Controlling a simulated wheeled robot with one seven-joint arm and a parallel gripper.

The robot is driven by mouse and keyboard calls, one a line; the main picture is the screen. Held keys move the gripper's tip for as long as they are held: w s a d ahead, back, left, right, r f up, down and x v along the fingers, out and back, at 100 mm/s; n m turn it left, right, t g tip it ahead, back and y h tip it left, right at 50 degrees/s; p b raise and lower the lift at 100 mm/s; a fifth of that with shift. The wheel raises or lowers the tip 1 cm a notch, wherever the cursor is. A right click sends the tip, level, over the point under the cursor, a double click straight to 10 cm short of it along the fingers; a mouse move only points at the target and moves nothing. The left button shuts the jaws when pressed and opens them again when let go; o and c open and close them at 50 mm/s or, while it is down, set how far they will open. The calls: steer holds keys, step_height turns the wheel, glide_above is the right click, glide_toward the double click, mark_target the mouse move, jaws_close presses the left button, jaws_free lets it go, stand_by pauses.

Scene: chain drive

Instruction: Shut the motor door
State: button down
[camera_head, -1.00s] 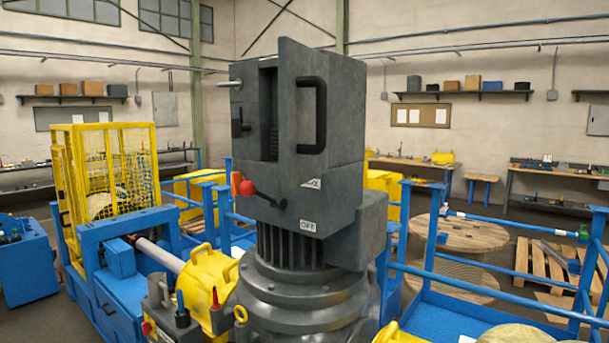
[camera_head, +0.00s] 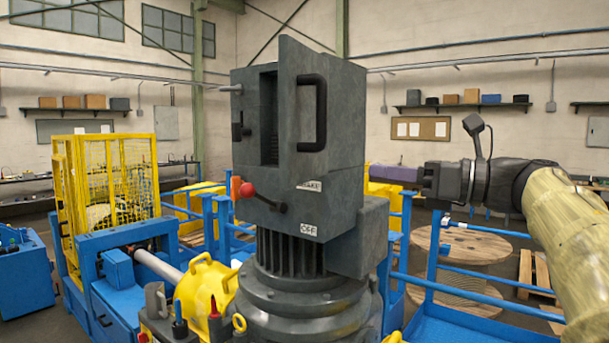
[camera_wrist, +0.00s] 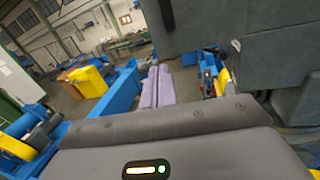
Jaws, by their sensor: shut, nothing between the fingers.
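The grey motor housing (camera_head: 345,185) stands upright in the middle of the head view. Its motor door (camera_head: 298,70) is a tall grey panel with a black handle (camera_head: 312,113). The door stands ajar, its top edge at an angle to the housing, with a dark gap (camera_head: 268,115) beside it. My gripper (camera_head: 395,173) is right of the housing, lower than the handle, its purple fingers shut and empty. Whether the fingertips touch the housing cannot be told. In the wrist view the fingers (camera_wrist: 159,85) lie side by side, with grey surfaces close on the right.
A red-knobbed lever (camera_head: 262,197) sticks out low on the housing's front. Blue railings (camera_head: 470,290) stand at the right, with a wooden spool (camera_head: 470,250) behind them. A yellow mesh guard (camera_head: 105,180) is at the left.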

mark_target(289, 169)
steer(key=shift+s+f+n+g, duration=0.15)
steer(key=shift+s+n+g, duration=0.3)
steer(key=shift+n, duration=0.25)
steer(key=p+x, duration=0.7)
steer(key=x, duration=0.6)
steer(key=shift+w+a+f, duration=0.1)
steer(key=shift+w+a, duration=0.15)
steer(key=shift+a, duration=0.25)
steer(key=shift+w, duration=0.1)
